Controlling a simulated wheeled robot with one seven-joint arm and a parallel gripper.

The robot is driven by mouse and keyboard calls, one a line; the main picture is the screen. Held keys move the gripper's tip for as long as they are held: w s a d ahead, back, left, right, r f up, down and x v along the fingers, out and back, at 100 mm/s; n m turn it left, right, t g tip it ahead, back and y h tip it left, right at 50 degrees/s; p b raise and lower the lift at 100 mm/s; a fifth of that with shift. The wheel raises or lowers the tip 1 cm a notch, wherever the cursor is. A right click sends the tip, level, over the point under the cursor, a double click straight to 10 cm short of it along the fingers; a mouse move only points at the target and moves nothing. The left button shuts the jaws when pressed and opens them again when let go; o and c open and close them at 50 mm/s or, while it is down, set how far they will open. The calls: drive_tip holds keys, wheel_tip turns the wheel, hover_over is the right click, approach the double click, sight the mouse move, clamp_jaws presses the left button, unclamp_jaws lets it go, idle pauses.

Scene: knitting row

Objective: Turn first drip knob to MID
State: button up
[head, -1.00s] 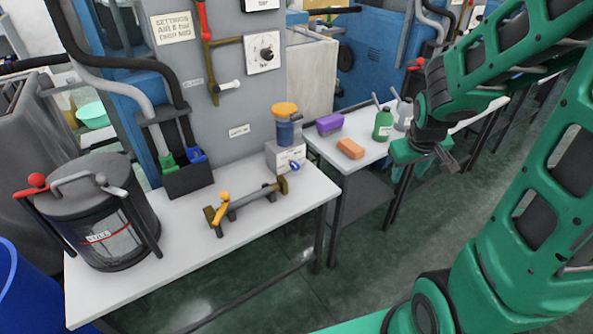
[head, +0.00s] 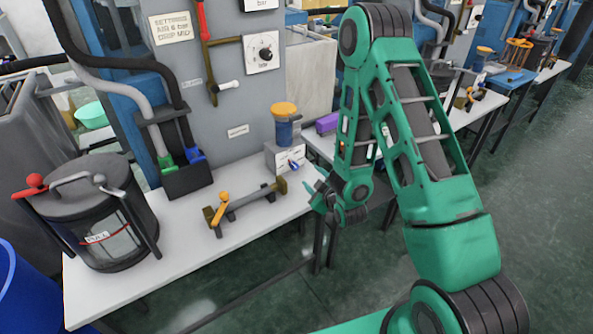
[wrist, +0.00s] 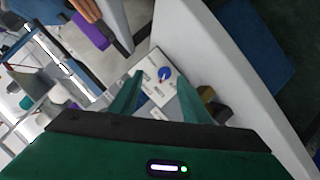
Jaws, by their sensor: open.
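The drip knob (head: 293,165) is a small blue knob on the front of a pale box (head: 272,157), below a blue oiler cup with an orange cap (head: 285,117). The box stands at the right end of the near white table. My gripper (head: 316,186) is open and empty, just right of and in front of the knob, apart from it. In the wrist view the blue knob (wrist: 164,72) and its labelled white face show between my two open fingers (wrist: 160,80). The label words are too small to read.
A sign (head: 172,28) on the grey panel reads about air 6 bar and drip MID. A dial (head: 263,53) and red lever are above. A bar with a yellow handle (head: 224,197) lies left of the box. A lidded canister (head: 100,215) stands at the table's left.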

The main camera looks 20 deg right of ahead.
sight(296, 167)
drive_tip(key=shift+s+a+f+t, duration=0.1)
drive_tip(key=shift+a+t, duration=0.1)
drive_tip(key=shift+a, duration=0.25)
drive_tip(key=shift+s+a+f+t, duration=0.1)
drive_tip(key=shift+a+t, duration=0.1)
drive_tip(key=shift+a, duration=0.2)
drive_tip(key=shift+w+a, duration=0.15)
drive_tip(key=shift+a, duration=0.05)
drive_tip(key=shift+n, duration=0.3)
drive_tip(key=shift+x, duration=5.3)
drive_tip(key=shift+a, duration=0.15)
drive_tip(key=c, duration=1)
